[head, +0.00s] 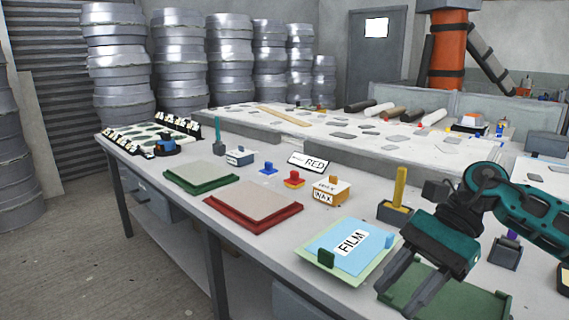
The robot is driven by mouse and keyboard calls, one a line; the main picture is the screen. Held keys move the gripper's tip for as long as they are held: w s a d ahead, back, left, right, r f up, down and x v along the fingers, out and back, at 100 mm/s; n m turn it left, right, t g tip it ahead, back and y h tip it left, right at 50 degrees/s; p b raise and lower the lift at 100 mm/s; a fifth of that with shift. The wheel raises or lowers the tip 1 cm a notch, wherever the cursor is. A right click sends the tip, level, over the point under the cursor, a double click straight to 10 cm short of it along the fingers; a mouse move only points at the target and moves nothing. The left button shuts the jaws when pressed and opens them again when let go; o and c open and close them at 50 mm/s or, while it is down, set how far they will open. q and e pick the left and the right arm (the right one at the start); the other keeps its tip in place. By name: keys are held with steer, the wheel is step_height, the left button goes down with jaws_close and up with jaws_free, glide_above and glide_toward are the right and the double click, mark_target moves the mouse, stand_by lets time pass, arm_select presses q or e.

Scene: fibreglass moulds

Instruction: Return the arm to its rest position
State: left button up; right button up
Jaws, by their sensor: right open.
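My right arm (530,212) comes in from the right edge, over the front right of the long grey table. My right gripper (396,298) points down and toward the front, with its two dark fingers apart and nothing seen between them. It overlaps a green tray (480,300) in the picture; I cannot tell how high above it the fingertips are. My left gripper is not in view.
Left of the gripper lies a blue FILM sheet (335,240) on a pale green board. A yellow stick stands in a grey holder (395,212) close behind the gripper. Further left are a WAX box (330,191), a red tray (252,212) and a green tray (200,177).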

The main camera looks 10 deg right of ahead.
steer(key=a+r+m+t+y+p, duration=0.2)
steer(key=a+m+t+y, duration=0.1)
steer(key=a+m+y, duration=0.9)
steer(key=w+f+m+t+h+p, duration=0.1)
steer(key=w+f+m+t+h, duration=0.2)
steer(key=m+t, duration=1.15)
arm_select(q)
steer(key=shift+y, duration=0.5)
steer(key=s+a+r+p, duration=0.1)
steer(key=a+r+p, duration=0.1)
steer(key=p, duration=0.1)
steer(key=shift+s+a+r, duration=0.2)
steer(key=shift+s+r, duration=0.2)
arm_select(e)
steer(key=s+d+f+m+g+h, duration=0.1)
steer(key=s+d+f+m+h, duration=0.2)
steer(key=f+m+h, duration=0.2)
steer(key=s+d+f+m+g+h, duration=0.1)
steer(key=s+d+f+m+h, duration=0.2)
steer(key=f+m+h, duration=0.3)
steer(key=s+d+f+m+g+h, duration=0.1)
steer(key=s+d+f+m+h, duration=0.2)
steer(key=f+m, duration=1)
steer(key=s+m+h, duration=0.2)
steer(key=m, duration=0.4)
steer(key=shift+s+d, duration=0.15)
steer(key=shift+s, duration=0.1)
steer(key=shift+m, duration=0.25)
